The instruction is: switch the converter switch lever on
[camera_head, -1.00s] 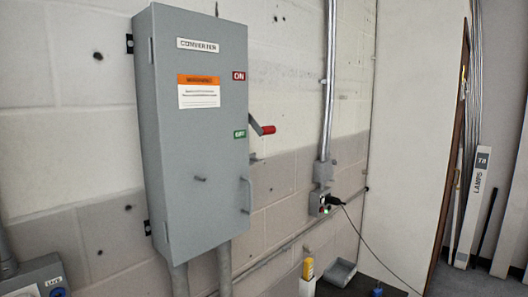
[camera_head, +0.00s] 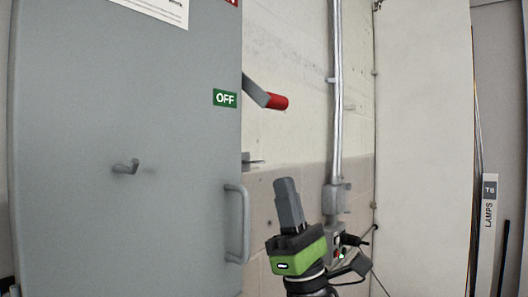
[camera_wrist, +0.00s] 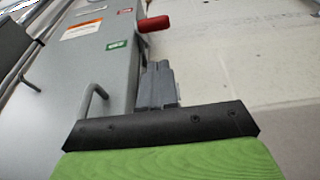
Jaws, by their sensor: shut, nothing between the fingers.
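The converter switch lever (camera_head: 264,94) sticks out from the right side of the grey converter box (camera_head: 110,210). It has a grey arm and a red grip, and it slants down to the right near the green OFF label (camera_head: 224,98). The red grip also shows in the wrist view (camera_wrist: 153,24), beyond the fingertips. My gripper (camera_head: 288,185) is shut and empty, pointing up, below the lever and apart from it. In the wrist view my gripper's fingers (camera_wrist: 158,68) are together. The red ON label is cut off at the top of the head view.
A door handle (camera_head: 238,225) juts from the box just left of my gripper. A small latch knob (camera_head: 126,167) is on the box front. A conduit (camera_head: 338,100) with an outlet box (camera_head: 335,198) and plugged cable runs on the wall at right. The wall around the lever is free.

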